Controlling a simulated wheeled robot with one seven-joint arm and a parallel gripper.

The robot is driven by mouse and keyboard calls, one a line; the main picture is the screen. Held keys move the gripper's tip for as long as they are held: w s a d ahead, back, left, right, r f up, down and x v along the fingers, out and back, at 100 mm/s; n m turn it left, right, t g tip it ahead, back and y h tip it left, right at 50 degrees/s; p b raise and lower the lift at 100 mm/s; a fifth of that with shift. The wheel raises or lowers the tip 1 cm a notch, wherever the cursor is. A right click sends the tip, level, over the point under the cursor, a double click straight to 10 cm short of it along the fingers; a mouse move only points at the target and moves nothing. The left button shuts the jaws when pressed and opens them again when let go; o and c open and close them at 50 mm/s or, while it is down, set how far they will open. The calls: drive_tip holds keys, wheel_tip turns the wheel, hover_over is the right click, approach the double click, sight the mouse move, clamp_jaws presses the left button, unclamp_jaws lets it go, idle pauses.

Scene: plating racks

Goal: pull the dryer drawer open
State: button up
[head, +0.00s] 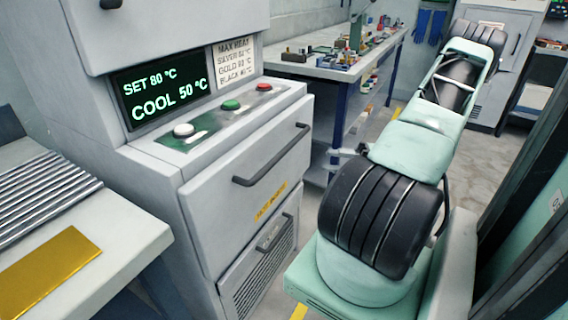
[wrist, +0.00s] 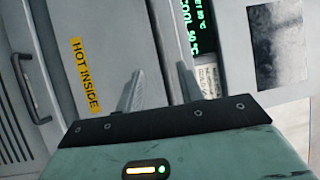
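The dryer drawer (head: 245,185) is a pale grey front with a black bar handle (head: 272,157) and a yellow label near its lower edge. The drawer looks shut, level with the cabinet. In the wrist view the drawer front (wrist: 112,35) appears turned sideways with its yellow HOT INSIDE label (wrist: 86,75).
Above the drawer is a panel with white, green and red buttons (head: 231,105) and a display (head: 160,95) reading SET 80, COOL 50. A lower vented panel (head: 258,265) has its own handle. A bench with ridged metal (head: 45,190) stands left; a cluttered workbench (head: 330,65) stands behind.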

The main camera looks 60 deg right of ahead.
sight(284, 149)
drive_tip(key=shift+m+t+h, duration=0.5)
drive_tip(key=shift+t+h, duration=0.4)
drive_tip(key=x, duration=0.9)
drive_tip(key=p+x, duration=0.1)
drive_tip(key=x, duration=0.4)
drive_tip(key=shift+w+d+f, duration=0.2)
drive_tip(key=shift+w+f, duration=0.05)
drive_tip(key=shift+f, duration=0.15)
clamp_jaws()
